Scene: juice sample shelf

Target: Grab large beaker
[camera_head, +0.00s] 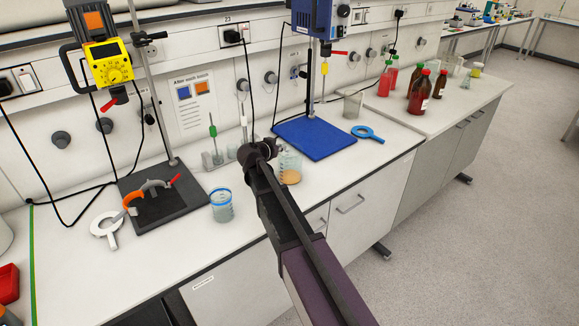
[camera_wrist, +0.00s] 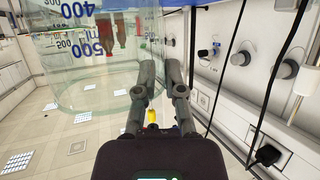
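A large clear glass beaker (camera_head: 289,168) with an orange-brown layer at its bottom stands on the bench, just right of my gripper (camera_head: 262,152). In the wrist view the beaker (camera_wrist: 85,75) fills the upper left, with blue 400 and 500 marks; the picture is upside down, so its rim is low. My gripper's two fingers (camera_wrist: 160,70) are close together with a narrow gap, at the beaker's right edge. One finger overlaps the beaker in the picture. I cannot tell whether the glass wall is between the fingers or touched.
A smaller beaker (camera_head: 221,206) with bluish contents stands left on the bench. A stirrer stand with a black base (camera_head: 163,196), a blue plate (camera_head: 315,138), an empty beaker (camera_head: 353,105) and red bottles (camera_head: 418,92) are nearby. Cables (camera_wrist: 268,90) hang along the wall.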

